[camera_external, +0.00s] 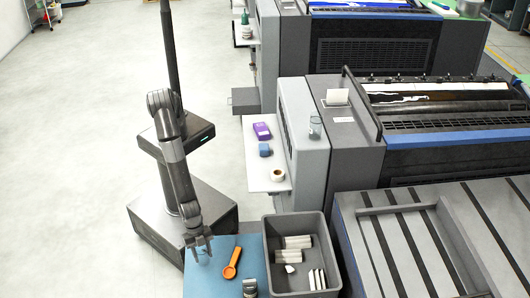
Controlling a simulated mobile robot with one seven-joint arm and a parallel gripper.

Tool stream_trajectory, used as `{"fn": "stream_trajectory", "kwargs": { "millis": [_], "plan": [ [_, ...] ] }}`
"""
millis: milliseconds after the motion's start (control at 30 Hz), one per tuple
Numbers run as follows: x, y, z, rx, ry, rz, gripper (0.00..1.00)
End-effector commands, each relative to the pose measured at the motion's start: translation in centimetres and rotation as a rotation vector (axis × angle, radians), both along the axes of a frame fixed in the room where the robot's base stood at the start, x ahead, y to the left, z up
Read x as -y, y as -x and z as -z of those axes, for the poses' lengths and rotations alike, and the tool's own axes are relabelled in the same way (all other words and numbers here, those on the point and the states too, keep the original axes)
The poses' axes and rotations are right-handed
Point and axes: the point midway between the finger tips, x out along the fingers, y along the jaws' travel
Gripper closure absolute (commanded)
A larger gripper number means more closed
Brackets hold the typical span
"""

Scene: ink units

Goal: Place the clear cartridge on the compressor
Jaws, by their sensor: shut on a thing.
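My gripper (203,253) points down over the left part of the blue mat (205,281). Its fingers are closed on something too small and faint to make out. I cannot tell whether it is the clear cartridge. A clear, greyish cylinder (315,127) stands upright on the grey cabinet of the nearer machine, far from my gripper. I cannot tell which thing is the compressor. An orange scoop-like tool (232,262) lies on the mat just right of my gripper. A grey and silver object (249,288) is at the mat's front right.
A grey bin (273,244) with several pale cylinders and white pieces stands right of the mat. A white shelf (259,180) holds a purple box (262,131), a blue item (265,150) and a tape roll (277,174).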

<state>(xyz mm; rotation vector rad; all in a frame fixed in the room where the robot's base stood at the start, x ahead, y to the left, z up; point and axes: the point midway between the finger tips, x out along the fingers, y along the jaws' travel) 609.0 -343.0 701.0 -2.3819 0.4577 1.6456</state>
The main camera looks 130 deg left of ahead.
Motion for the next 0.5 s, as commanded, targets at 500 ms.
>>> {"fn": "stream_trajectory", "kwargs": {
  "millis": [500],
  "plan": [
    [0.0, 0.0, 3.1, -0.001, 0.000, 0.000, 0.82]
  ]
}}
